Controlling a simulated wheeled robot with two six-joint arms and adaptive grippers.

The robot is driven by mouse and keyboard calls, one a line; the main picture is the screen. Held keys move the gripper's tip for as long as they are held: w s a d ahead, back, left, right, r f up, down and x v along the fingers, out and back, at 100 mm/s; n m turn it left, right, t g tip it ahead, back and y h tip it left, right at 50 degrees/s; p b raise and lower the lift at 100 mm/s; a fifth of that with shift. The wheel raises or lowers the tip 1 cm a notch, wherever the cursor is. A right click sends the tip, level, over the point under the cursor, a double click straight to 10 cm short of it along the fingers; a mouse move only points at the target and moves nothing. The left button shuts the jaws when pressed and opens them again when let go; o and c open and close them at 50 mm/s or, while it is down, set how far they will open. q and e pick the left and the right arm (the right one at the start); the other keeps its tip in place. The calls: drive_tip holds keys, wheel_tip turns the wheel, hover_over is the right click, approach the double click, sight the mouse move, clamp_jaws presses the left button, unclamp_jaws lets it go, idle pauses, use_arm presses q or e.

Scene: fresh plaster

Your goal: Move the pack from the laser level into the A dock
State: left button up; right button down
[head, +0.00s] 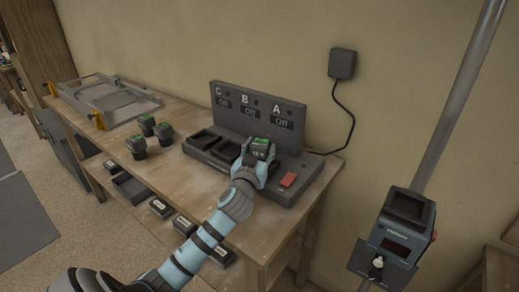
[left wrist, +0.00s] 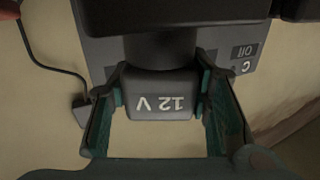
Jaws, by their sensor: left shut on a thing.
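The B dock (head: 228,151) and C dock (head: 203,139) look empty. The laser level (head: 400,232) on the pole at right has an empty dark bay on top. All three charger labels read Off.
A red block (head: 289,180) is at the charger's right end. A wall plug (head: 343,63) has a cord running to the charger. A metal frame (head: 105,97) lies at the back left.

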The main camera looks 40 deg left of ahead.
use_arm(q)
drive_tip(key=shift+f+b, duration=0.4)
idle(0.5)
drive_tip(key=o, duration=1.2)
drive_tip(key=shift+c, duration=0.2)
drive_tip(key=p+v, duration=0.1)
drive_tip(key=v, duration=1)
drive_tip(key=shift+p, duration=0.4)
